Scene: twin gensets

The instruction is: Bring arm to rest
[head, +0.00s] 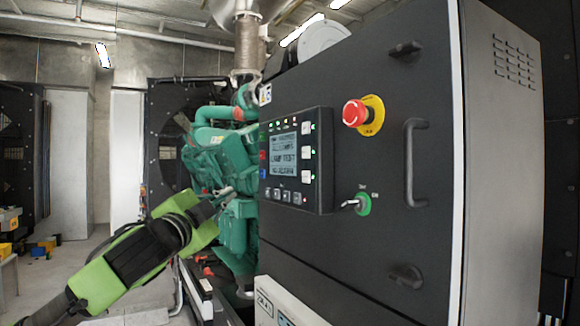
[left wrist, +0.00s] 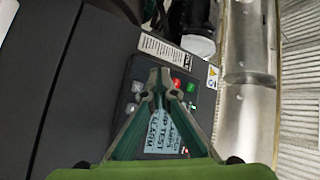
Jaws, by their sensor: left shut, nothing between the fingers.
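My left arm comes in from the left in the head view, green and black. Its gripper (head: 218,196) is in front of the green engine, just left of the control panel (head: 290,160) on the dark cabinet. In the left wrist view the gripper (left wrist: 161,75) has its fingertips together with nothing between them. Behind it the panel's screen (left wrist: 160,135) shows partly, with the fingers covering part of it. I cannot tell whether the fingertips touch anything. My right gripper is not in view.
The dark cabinet (head: 400,240) fills the right, with a red emergency button (head: 355,113), a key switch (head: 360,203) and a handle (head: 413,160) sticking out. The green engine (head: 228,160) stands behind. Open floor (head: 70,270) lies at the left, near yellow and blue bins (head: 42,247).

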